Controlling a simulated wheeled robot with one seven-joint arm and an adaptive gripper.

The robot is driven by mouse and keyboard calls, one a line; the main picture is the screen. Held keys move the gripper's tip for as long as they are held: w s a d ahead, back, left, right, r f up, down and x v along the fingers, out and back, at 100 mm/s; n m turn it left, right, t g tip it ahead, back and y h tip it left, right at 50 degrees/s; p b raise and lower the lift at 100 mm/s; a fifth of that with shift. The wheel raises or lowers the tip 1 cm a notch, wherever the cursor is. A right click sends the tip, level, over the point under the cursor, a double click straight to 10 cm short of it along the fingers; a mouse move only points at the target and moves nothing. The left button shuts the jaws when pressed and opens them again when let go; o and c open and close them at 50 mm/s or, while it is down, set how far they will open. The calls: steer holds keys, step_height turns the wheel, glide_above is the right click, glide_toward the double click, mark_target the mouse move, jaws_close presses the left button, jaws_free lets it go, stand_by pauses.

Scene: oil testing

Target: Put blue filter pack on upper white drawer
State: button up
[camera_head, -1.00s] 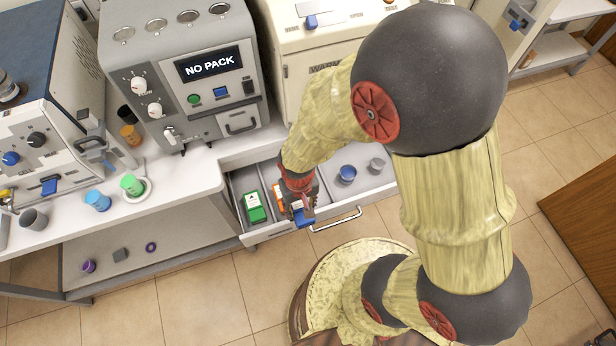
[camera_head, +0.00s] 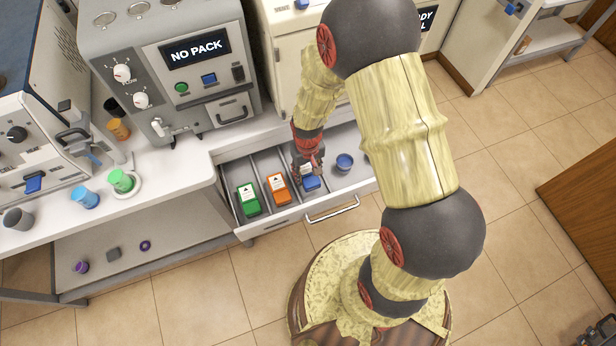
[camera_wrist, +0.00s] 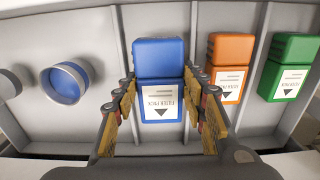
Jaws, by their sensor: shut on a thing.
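The blue filter pack (camera_head: 312,183) is in my gripper (camera_head: 307,174), over or in a compartment of the open white drawer (camera_head: 285,219), between the orange pack and the blue cup. In the wrist view, the blue pack (camera_wrist: 158,100) stands between my two fingers (camera_wrist: 160,88), its white label toward me. A divider shows on each side of it. I cannot tell whether its underside touches the drawer floor.
An orange pack (camera_head: 278,188) and a green pack (camera_head: 248,199) lie in drawer compartments to the left. A blue cup (camera_head: 344,163) is to the right. The drawer handle (camera_head: 332,209) sticks out in front. A grey machine (camera_head: 176,70) reading "NO PACK" stands on the counter above.

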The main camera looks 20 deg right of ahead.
mark_target(308, 177)
steer(key=shift+w+d+f+b, duration=0.15)
steer(key=shift+f+b, duration=0.15)
steer(key=shift+f, duration=0.6)
steer(key=shift+w+f+b, duration=0.1)
steer(key=shift+f+b, duration=0.2)
steer(key=shift+f, duration=0.6)
steer(key=shift+f, duration=0.2)
steer(key=o, duration=1.1)
steer(key=shift+r, duration=0.1)
